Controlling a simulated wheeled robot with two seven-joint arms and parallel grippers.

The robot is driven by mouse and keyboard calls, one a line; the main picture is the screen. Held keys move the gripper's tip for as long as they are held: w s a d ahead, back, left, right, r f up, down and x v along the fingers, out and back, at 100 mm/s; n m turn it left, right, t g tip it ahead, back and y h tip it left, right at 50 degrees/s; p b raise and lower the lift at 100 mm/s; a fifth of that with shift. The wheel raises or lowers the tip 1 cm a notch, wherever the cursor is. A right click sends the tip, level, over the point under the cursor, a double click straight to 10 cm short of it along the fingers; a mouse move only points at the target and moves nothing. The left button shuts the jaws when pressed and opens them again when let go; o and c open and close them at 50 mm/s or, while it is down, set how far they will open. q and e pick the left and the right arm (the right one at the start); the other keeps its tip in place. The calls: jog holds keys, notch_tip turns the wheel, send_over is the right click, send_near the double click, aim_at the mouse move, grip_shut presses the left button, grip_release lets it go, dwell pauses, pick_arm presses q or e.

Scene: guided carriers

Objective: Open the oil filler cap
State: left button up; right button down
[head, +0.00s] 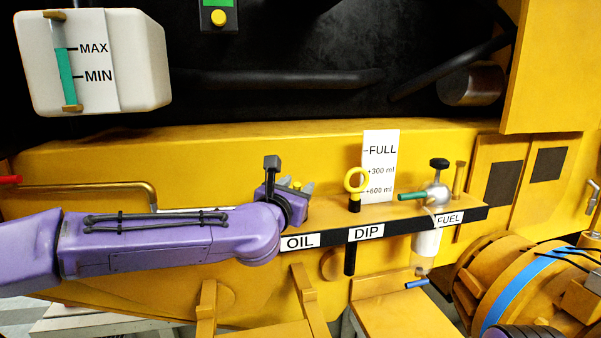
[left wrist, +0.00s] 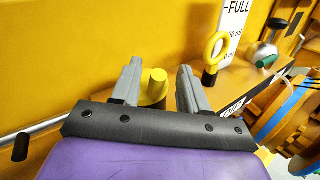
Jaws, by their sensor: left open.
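The yellow oil filler cap (left wrist: 154,84) shows in the left wrist view between the two grey fingers of my left gripper (left wrist: 160,72). The fingers are open on either side of it, and a gap shows at least on the right side. In the head view my left gripper (head: 296,187) is at the left end of the shelf, behind the OIL label (head: 300,242). Only a small yellow part of the cap (head: 297,184) shows there; my wrist hides the rest. My right gripper is not in view.
Right of the cap stand a yellow ring-handled dipstick (head: 356,181) at DIP, a FULL scale card (head: 380,165) and a fuel valve (head: 433,194) with a green lever. A white MAX/MIN tank (head: 140,60) is at upper left. The yellow wall is close behind.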

pick_arm(q)
jog(key=x, duration=0.3)
jog(key=shift+w+f+p, duration=0.1)
jog(key=shift+p, duration=0.3)
jog(key=shift+s+a, duration=0.1)
jog(key=shift+s, duration=0.1)
grip_shut()
jog(key=r+p, duration=0.1)
jog(key=g+p, duration=0.1)
jog(key=p, duration=0.1)
jog(key=shift+w+a+r+n, duration=0.15)
jog(key=shift+w+r+n, duration=0.15)
jog(key=shift+r+n, duration=0.1)
jog(key=shift+w+a+r+n+g, duration=0.15)
jog(key=shift+w+n+g, duration=0.25)
jog(key=shift+g, duration=0.4)
jog(key=shift+w+a+r+n+g, duration=0.15)
jog(key=shift+w+r+n+g, duration=0.3)
jog(key=shift+g, duration=0.4)
jog(key=shift+w+a+r+n+g, duration=0.15)
jog(key=shift+w+r+n+g, duration=0.2)
jog(key=shift+w+g, duration=0.4)
jog(key=shift+s, duration=0.1)
